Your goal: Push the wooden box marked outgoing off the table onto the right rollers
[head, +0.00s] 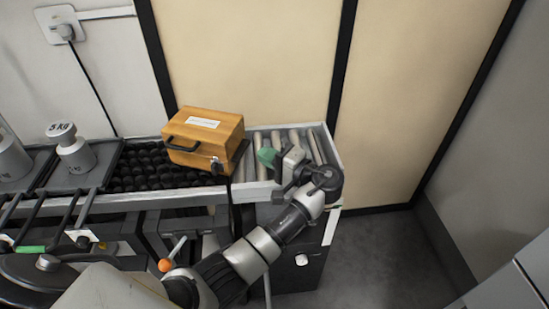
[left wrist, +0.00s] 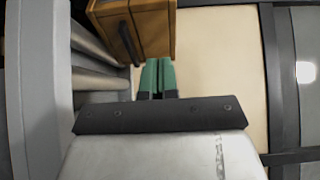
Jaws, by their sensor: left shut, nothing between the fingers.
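The wooden box (head: 204,132) has a white label, too small to read, a dark handle and a latch. It stands at the right end of the black ball table (head: 135,172), next to the right rollers (head: 318,146). In the left wrist view the box (left wrist: 150,28) is at the top, just beyond my fingertips. My left gripper (head: 266,157), with green fingertips, is shut and empty over the rollers, to the right of the box. Its green fingers (left wrist: 157,78) lie together in the left wrist view. Whether they touch the box is unclear. My right gripper is not in view.
A 5 kg weight (head: 75,152) and another weight (head: 12,158) stand on dark plates at the left. A pale rail (head: 130,202) runs along the front. A cream wall panel (head: 250,60) stands close behind. Floor (head: 370,260) is clear at the right.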

